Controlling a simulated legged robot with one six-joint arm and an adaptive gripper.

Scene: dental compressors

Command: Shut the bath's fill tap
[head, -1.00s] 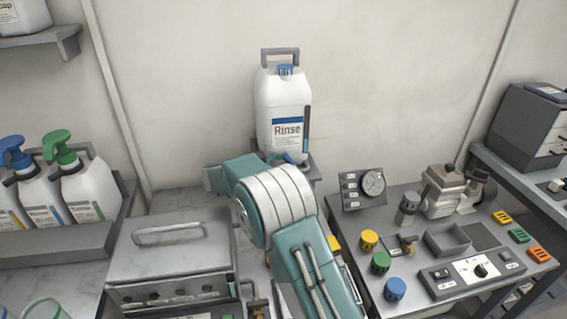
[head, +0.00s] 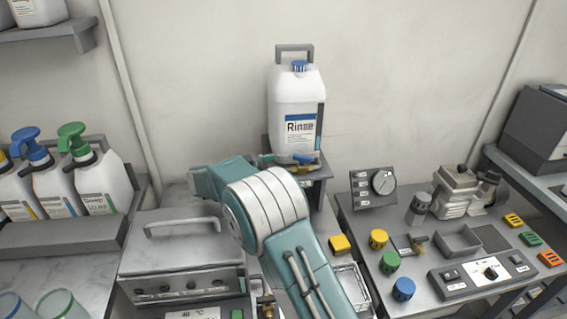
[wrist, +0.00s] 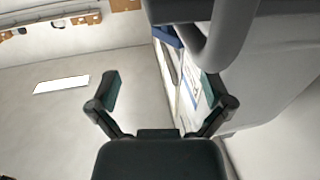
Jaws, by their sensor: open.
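The bath (head: 180,258) is a grey lidded metal box with knobs along its front, at the lower left of the head view. A brass fitting (head: 266,303) shows at its right side, partly cut off by the frame and my arm; I cannot tell its handle position. A blue-handled tap (head: 268,159) is at the foot of the white Rinse container (head: 297,120), partly behind my arm. In the wrist view my gripper (wrist: 162,90) is open with nothing between its fingers. The Rinse container (wrist: 190,75) is close by its right finger. The gripper is hidden in the head view.
A bench (head: 425,285) on the right holds coloured knobs, a gauge box (head: 373,187) and a switch panel (head: 482,272). Pump bottles (head: 100,180) stand in a grey rack on the left. A yellow block (head: 340,244) lies right of my arm. The wall above is clear.

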